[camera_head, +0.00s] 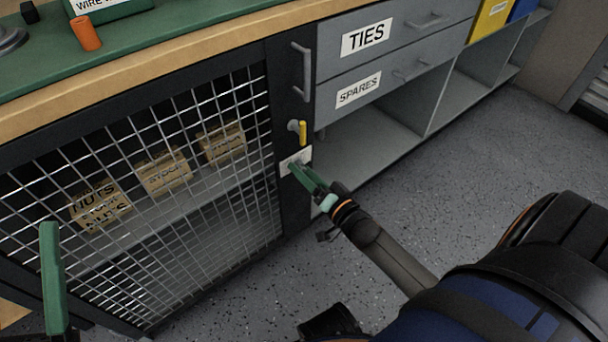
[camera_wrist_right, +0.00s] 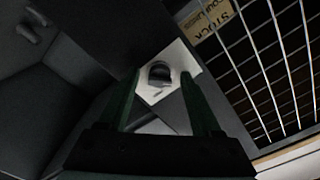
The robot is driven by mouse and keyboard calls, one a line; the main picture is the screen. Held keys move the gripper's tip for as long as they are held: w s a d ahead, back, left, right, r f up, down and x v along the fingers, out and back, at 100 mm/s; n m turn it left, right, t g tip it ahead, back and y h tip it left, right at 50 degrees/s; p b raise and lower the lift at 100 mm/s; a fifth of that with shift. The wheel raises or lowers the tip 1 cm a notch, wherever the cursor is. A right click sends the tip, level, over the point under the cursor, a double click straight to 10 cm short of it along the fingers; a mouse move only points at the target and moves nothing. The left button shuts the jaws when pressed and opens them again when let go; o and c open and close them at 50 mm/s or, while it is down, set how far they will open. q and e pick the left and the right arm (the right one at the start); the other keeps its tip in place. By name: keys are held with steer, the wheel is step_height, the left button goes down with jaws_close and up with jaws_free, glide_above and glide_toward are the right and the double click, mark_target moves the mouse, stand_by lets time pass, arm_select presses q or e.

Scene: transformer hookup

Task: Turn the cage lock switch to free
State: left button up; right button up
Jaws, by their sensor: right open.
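A small dark round knob (camera_wrist_right: 160,74), which looks like the lock switch, sits on a white plate (camera_wrist_right: 183,58) in the right wrist view. In the head view the plate (camera_head: 284,167) is on the cage door's dark frame, partly hidden by my right gripper (camera_head: 303,174). That gripper is open, its green fingers pointing at the plate with the knob between them in the wrist view. I cannot tell whether they touch it. A yellow-handled latch (camera_head: 302,132) is just above the plate. Of my left gripper (camera_head: 51,278), one green finger shows at lower left.
The mesh cage door (camera_head: 235,150) has a grey pull handle (camera_head: 301,72) above the latch. Stock boxes (camera_head: 165,173) stand behind the mesh. Grey drawers (camera_head: 400,75) and open shelves are to the right. The speckled floor (camera_head: 480,150) there is clear.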

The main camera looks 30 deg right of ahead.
steer(key=shift+w, duration=0.15)
steer(key=shift+c, duration=0.2)
jaws_close()
stand_by(0.3)
